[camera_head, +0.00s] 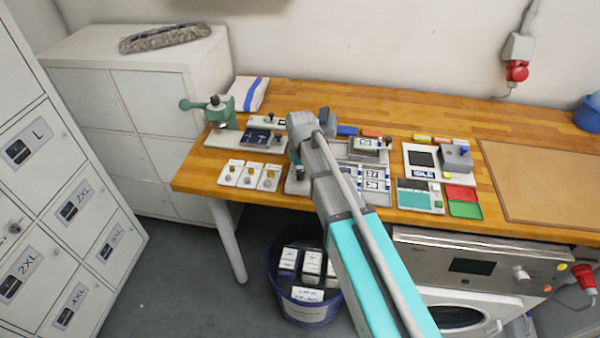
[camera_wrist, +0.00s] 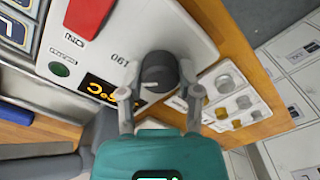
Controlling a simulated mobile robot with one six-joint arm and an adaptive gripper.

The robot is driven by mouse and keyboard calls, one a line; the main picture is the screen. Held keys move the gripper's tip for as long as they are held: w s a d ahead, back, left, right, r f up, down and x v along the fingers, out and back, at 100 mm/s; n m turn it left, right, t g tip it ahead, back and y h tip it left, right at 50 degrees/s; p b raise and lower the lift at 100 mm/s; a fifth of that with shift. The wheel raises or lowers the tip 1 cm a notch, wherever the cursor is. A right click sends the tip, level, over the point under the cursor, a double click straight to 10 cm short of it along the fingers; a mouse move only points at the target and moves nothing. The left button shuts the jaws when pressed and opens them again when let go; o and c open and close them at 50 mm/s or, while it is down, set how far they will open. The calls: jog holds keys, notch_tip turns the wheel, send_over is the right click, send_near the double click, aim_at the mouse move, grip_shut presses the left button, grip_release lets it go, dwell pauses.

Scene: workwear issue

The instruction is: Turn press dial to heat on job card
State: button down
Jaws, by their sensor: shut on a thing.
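The press dial (camera_wrist: 158,70) is a dark round knob on a pale press panel (camera_wrist: 120,45) in the wrist view. My gripper (camera_wrist: 159,92) has its two grey fingers on either side of the dial and is shut on it. A printed number, upside down and reading about 190, stands beside the dial. A black display (camera_wrist: 108,92) with orange characters is partly covered by a finger and cannot be read fully. In the head view my arm hides the dial and most of the press. I cannot tell which card is the job card.
A green button (camera_wrist: 60,70) and a red part (camera_wrist: 88,14) sit near the dial. The wooden bench (camera_head: 290,95) holds a green hand press (camera_head: 220,110), three white cards (camera_head: 249,175) and an IDLE display unit (camera_head: 423,172). A brown mat (camera_head: 550,180) lies clear at right.

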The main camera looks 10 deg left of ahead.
dwell(0.4)
jog(key=shift+c, duration=1.5)
grip_release()
jog(key=shift+n, duration=0.5)
